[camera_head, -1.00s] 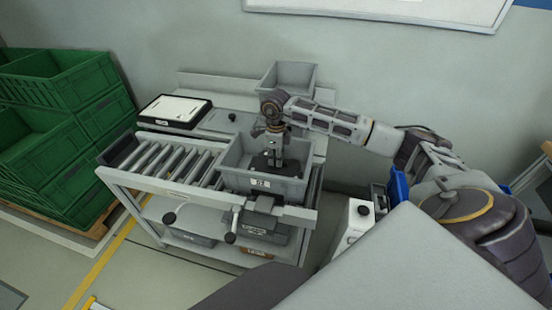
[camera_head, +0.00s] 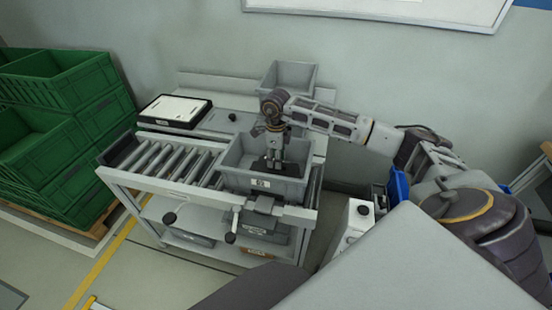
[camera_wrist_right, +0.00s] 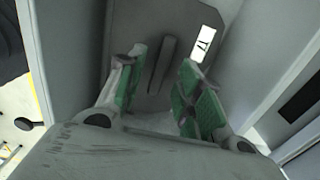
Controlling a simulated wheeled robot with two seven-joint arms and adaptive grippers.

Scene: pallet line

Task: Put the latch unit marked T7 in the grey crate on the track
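The grey crate (camera_head: 240,181) stands on the track with a small label on its front wall. My right gripper (camera_head: 273,163) reaches down into this crate from above. In the right wrist view its two green-padded fingers (camera_wrist_right: 160,98) are apart, with a clear gap between them. Beyond the fingers lies a dark grey part (camera_wrist_right: 132,38) with a raised bar and a white label; it looks like the latch unit. Only part of the label's marking shows, something like a 7. In the head view the part is mostly hidden by the gripper and crate wall. My left gripper is not in view.
The roller track (camera_head: 175,162) runs left of the crate. Another grey crate (camera_head: 288,75) stands behind, and a black-rimmed white tray (camera_head: 175,109) lies at the back left. Green crates (camera_head: 65,130) are stacked at the left. A lever with a dark knob (camera_head: 230,238) sticks out in front.

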